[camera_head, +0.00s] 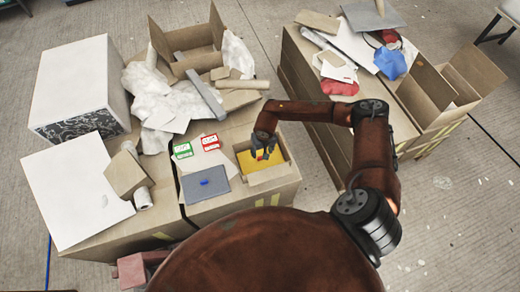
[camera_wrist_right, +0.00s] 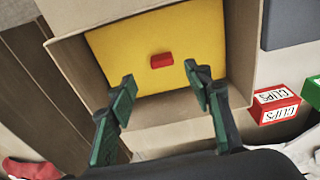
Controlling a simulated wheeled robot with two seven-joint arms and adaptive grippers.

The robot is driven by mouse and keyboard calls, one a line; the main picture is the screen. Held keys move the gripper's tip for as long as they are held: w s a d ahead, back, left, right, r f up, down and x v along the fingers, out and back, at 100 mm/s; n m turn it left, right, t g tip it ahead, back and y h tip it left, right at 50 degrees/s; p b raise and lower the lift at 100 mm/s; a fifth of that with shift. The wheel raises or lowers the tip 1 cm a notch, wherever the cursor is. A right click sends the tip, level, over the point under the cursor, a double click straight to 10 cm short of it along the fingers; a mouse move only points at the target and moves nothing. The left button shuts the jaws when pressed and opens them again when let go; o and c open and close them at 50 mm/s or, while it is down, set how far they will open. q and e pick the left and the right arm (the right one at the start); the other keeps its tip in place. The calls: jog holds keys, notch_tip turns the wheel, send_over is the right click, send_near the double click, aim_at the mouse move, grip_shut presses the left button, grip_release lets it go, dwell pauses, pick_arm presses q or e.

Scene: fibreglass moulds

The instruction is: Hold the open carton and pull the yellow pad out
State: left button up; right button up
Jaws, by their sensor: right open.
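The open carton (camera_head: 270,174) stands near the front right of the left-hand table group in the head view. It also fills the middle of the right wrist view (camera_wrist_right: 246,35). The yellow pad (camera_head: 245,164) lies inside it, with a small red knob (camera_wrist_right: 162,60) on its face; the pad also shows in the right wrist view (camera_wrist_right: 130,42). My right gripper (camera_head: 262,155) is over the carton. Its two green-padded fingers (camera_wrist_right: 162,90) are spread, with the knob between and beyond them, and nothing is held. My left gripper is not in view.
A grey pad (camera_head: 222,182) with a blue knob lies left of the carton. A red clips box (camera_head: 211,142) and a green box (camera_head: 183,150) stand behind it. Crumpled sheets and a grey bar (camera_head: 206,94) clutter the back. Another open carton (camera_head: 452,85) stands at right.

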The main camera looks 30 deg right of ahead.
aim_at(261, 157)
jog(key=f, duration=0.4)
jog(key=f+b, duration=0.1)
jog(key=f, duration=0.1)
jog(key=shift+w+f, duration=0.35)
jog(key=shift+w, duration=0.05)
